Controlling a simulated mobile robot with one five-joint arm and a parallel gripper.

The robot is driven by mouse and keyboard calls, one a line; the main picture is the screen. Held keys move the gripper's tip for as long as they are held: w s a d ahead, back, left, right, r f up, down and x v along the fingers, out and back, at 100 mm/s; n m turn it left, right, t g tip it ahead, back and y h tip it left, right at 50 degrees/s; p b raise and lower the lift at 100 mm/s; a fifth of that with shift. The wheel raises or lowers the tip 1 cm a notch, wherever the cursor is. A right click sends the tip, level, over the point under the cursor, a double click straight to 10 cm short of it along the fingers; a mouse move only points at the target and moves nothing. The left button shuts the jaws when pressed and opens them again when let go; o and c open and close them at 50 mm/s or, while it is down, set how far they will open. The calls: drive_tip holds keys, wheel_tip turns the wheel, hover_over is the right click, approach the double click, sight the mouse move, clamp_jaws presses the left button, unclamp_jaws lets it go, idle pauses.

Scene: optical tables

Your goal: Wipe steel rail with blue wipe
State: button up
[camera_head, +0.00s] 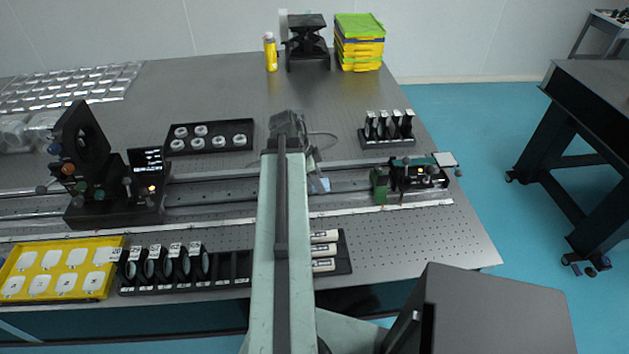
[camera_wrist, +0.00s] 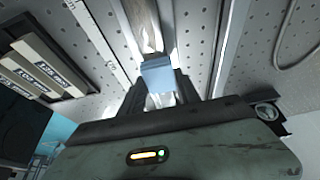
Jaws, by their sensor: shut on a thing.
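The steel rail (camera_head: 220,195) runs left to right across the optical table, and my arm hides part of its middle. In the wrist view the rail (camera_wrist: 141,22) runs away from my gripper toward the top edge. My gripper (camera_wrist: 158,88) is shut on the blue wipe (camera_wrist: 158,74), a small light-blue piece between the dark fingers. The wipe also shows in the head view (camera_head: 324,184), just right of my arm at the rail. It overlaps the rail in both views; I cannot tell whether it touches. In the head view my gripper is mostly hidden.
A dark optical mount (camera_head: 85,160) stands on the rail's left part, and a green and black carriage (camera_head: 418,174) on its right. A lens rack (camera_head: 175,270) and yellow tray (camera_head: 62,268) lie in front. A holder (camera_head: 388,128) and ring tray (camera_head: 210,137) stand behind.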

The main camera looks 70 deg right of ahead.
sight(309, 188)
drive_tip(key=shift+s+d, duration=0.4)
drive_tip(key=shift+s, duration=0.45)
drive_tip(key=shift+s+d, duration=0.35)
drive_tip(key=shift+s, duration=0.45)
drive_tip(key=shift+f, duration=0.2)
drive_tip(key=shift+a+r, duration=0.1)
drive_tip(key=shift+r, duration=0.05)
drive_tip(key=shift+w+a, duration=0.35)
drive_tip(key=shift+w, duration=0.5)
drive_tip(key=shift+w+a, duration=0.3)
drive_tip(key=shift+w, duration=0.55)
drive_tip(key=shift+w, duration=0.1)
drive_tip(key=shift+w+a+r, duration=0.1)
drive_tip(key=shift+w+a, duration=0.2)
drive_tip(key=shift+w, duration=0.35)
drive_tip(key=shift+w+a+r, duration=0.1)
drive_tip(key=shift+w+a, duration=0.2)
drive_tip(key=shift+w, duration=0.35)
drive_tip(key=shift+w+a+f, duration=0.1)
drive_tip(key=shift+w+a, duration=0.6)
drive_tip(key=shift+w, duration=0.85)
drive_tip(key=shift+w+a+f, duration=0.1)
drive_tip(key=shift+w+a, duration=0.55)
drive_tip(key=shift+w, duration=0.9)
drive_tip(key=shift+w+a+f, duration=0.1)
drive_tip(key=shift+w+a, duration=0.6)
drive_tip(key=shift+w, duration=0.85)
drive_tip(key=shift+r, duration=0.1)
wheel_tip(309, 188, up, 6)
drive_tip(key=p, duration=0.6)
